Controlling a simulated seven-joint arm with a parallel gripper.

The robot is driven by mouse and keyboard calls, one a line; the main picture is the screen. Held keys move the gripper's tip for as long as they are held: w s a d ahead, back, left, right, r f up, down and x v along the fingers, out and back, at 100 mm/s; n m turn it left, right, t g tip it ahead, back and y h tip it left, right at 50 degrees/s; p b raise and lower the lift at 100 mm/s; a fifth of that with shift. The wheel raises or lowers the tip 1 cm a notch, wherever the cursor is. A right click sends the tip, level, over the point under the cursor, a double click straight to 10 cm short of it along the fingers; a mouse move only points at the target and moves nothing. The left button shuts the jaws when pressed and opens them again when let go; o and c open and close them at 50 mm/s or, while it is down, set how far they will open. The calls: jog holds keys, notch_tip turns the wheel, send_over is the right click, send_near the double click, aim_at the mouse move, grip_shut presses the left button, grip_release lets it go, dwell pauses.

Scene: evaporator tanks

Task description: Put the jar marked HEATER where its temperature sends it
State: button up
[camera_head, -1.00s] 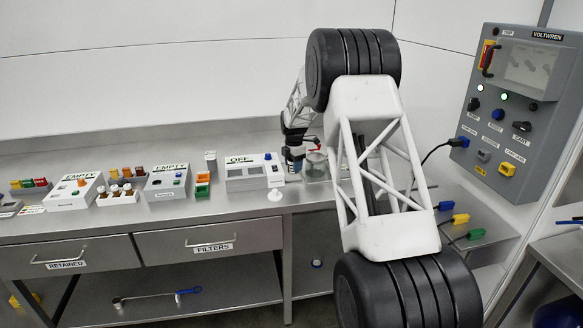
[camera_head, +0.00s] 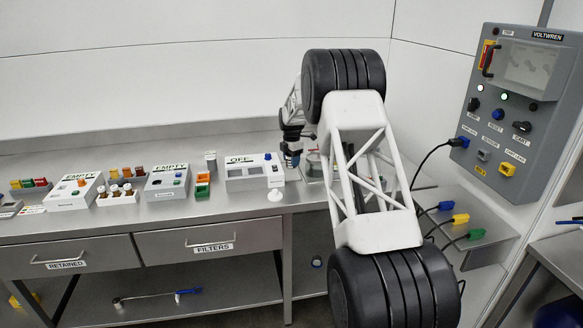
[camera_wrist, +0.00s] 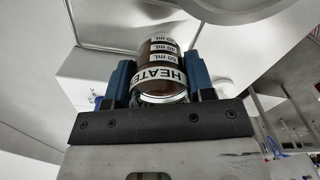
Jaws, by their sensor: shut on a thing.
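In the wrist view, the HEATER jar (camera_wrist: 162,68) is a brown jar with a white label band and volume marks. My gripper (camera_wrist: 160,88) is shut on it, with a blue finger on each side. In the head view, my gripper (camera_head: 291,152) is low over the bench, just right of the box marked OFF (camera_head: 255,172); the jar cannot be made out there. What lies directly under the jar is hidden.
Two boxes marked EMPTY (camera_head: 167,181) stand left on the bench, with a rack of small vials (camera_head: 118,193) between them. Orange and green bins (camera_head: 202,186) and a white round stand (camera_head: 275,195) are nearer. A grey VOLTWREN panel (camera_head: 515,110) with cables is at right.

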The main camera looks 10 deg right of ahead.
jog(key=shift+f, duration=1.7)
jog(key=shift+f, duration=0.1)
jog(key=o, duration=1)
notch_tip(320, 180, up, 12)
jog(key=shift+r, duration=0.1)
